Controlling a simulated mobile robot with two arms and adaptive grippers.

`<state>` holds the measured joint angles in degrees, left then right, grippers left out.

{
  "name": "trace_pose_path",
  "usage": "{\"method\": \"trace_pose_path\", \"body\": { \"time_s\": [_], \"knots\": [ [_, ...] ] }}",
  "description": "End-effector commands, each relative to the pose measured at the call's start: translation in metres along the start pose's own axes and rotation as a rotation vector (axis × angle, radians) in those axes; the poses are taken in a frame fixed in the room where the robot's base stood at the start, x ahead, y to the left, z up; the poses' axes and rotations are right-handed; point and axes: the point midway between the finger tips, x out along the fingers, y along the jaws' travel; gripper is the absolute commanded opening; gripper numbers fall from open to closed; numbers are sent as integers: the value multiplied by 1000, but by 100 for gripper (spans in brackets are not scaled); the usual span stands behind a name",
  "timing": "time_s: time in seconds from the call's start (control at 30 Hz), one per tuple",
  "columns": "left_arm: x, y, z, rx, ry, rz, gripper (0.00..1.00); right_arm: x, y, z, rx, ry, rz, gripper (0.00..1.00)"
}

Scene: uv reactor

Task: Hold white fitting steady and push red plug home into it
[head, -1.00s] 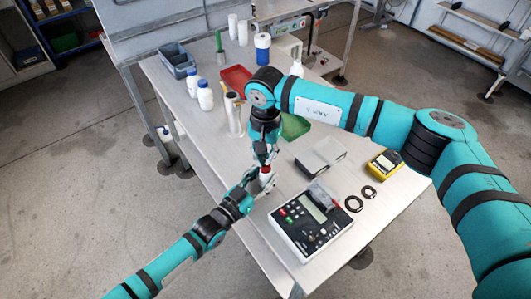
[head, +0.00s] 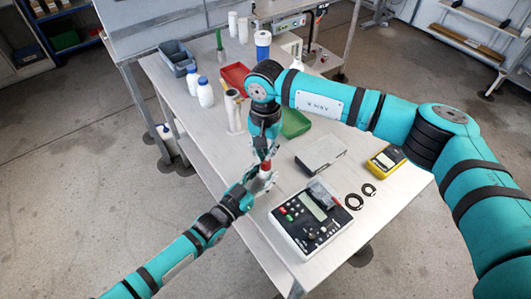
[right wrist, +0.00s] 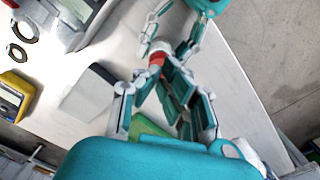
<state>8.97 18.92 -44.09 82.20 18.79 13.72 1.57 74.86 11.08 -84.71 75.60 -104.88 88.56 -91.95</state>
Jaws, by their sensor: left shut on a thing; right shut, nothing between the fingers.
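The white fitting (head: 264,176) is held in my left gripper (head: 259,177) above the table. In the right wrist view the white fitting (right wrist: 160,46) sits between the fingers of my left gripper (right wrist: 168,40). The red plug (head: 265,166) is at the fitting's upper end and also shows in the right wrist view (right wrist: 157,59). How deep it sits cannot be told. My right gripper (head: 264,154) is shut and empty, directly above the plug. In its wrist view its fingertips (right wrist: 159,74) are close to the plug; contact is unclear.
A control box (head: 309,221) with a display stands at the table's front, beside black rings (head: 355,202), a yellow meter (head: 386,159) and a grey box (head: 320,152). Behind are a green tray (head: 295,124), red tray (head: 234,76) and white bottles (head: 205,93). The left table strip is mostly clear.

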Motion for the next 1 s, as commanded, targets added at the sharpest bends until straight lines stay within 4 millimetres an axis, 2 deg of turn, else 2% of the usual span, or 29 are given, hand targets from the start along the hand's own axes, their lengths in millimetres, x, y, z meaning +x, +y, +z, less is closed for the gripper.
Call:
{"method": "trace_pose_path", "body": {
  "time_s": [0.8,1.0],
  "knots": [
    [0,0,1,0,-2,0,4,-50,0,-1,0,3,-1,0],
    [0,0,1,0,-2,0,4,-55,0,0,0,1,-1,0]
  ]
}}
